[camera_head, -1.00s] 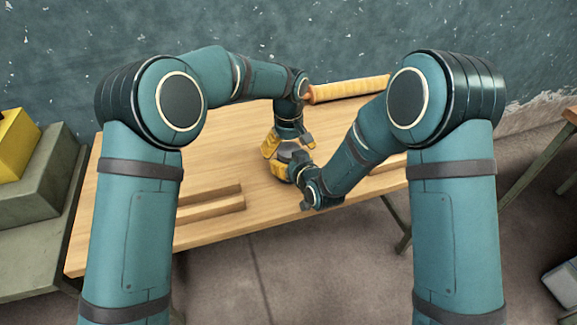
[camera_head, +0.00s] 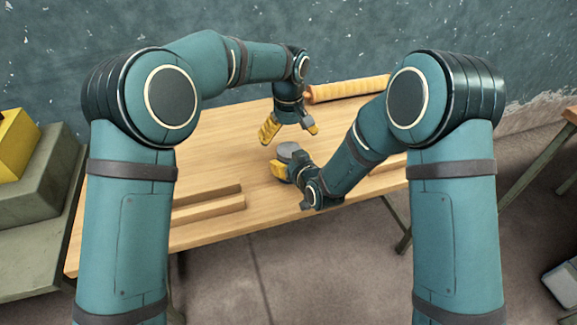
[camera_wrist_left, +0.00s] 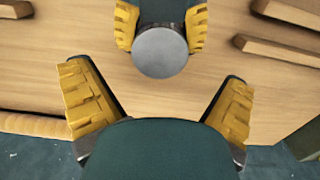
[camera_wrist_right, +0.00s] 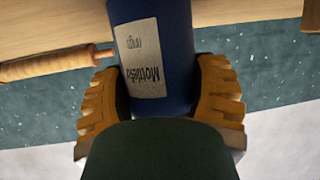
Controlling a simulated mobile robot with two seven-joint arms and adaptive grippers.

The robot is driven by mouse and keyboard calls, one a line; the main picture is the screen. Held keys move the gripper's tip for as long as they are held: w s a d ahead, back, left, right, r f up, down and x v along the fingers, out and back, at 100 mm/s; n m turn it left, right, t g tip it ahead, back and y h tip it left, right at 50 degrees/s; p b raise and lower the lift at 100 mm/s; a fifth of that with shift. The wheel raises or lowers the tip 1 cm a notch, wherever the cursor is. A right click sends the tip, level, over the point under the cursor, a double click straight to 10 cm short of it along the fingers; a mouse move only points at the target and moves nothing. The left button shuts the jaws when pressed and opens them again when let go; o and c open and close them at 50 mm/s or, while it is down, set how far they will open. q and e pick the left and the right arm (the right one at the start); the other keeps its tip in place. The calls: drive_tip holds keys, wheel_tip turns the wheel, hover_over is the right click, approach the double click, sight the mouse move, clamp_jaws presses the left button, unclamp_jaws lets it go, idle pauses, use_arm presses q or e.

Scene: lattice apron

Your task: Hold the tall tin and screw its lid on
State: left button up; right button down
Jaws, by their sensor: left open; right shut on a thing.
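The tall tin (camera_wrist_right: 178,50) is dark blue with a pale printed label, seen in the right wrist view. My right gripper (camera_wrist_right: 158,75) is shut around its sides. In the head view the tin is mostly hidden by that gripper, near the table's front edge. The grey round lid (camera_head: 288,150) sits on top of the tin; it also shows from above in the left wrist view (camera_wrist_left: 160,52). How far it is threaded cannot be told. My left gripper (camera_head: 290,132) is open and empty, apart from the lid and above and behind it, with its yellow fingers spread.
A wooden roller (camera_head: 348,90) lies along the back of the table (camera_head: 215,150). Wooden strips (camera_head: 208,205) lie at the front left, and another strip (camera_head: 388,163) is partly hidden by my right arm. The left middle of the table is clear.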

use_arm(q)
wheel_tip(320, 180, up, 12)
idle(0.5)
use_arm(e)
unclamp_jaws()
drive_tip(key=shift+s, duration=0.1)
drive_tip(key=v, duration=1.2)
drive_tip(key=shift+r, duration=0.1)
